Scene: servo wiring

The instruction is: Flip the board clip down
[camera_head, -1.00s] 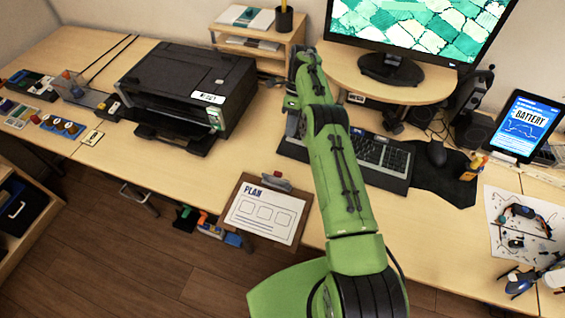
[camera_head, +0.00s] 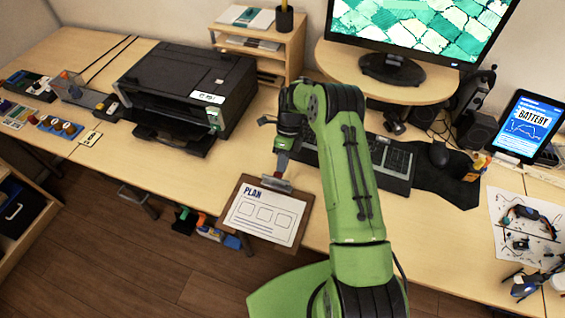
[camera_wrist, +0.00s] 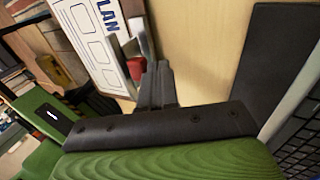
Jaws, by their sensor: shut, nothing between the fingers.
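The clipboard (camera_head: 232,222) lies at the table's front edge, holding a white sheet headed PLAN (camera_head: 263,215). Its grey metal clip (camera_head: 277,185) is at the top of the board. In the wrist view the clip (camera_wrist: 131,46) shows as a grey piece with a red part (camera_wrist: 137,68), just left of my fingers. My gripper (camera_head: 282,166) is shut and empty, pointing down just above the clip. Its dark fingertips show close together in the wrist view (camera_wrist: 158,72). I cannot tell whether they touch the clip, and my gripper partly hides it in the head view.
A black printer (camera_head: 185,90) stands to the left. A keyboard (camera_head: 390,165) lies to the right, partly behind my arm. A monitor stand (camera_head: 370,75) and a wooden shelf (camera_head: 300,45) are behind.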

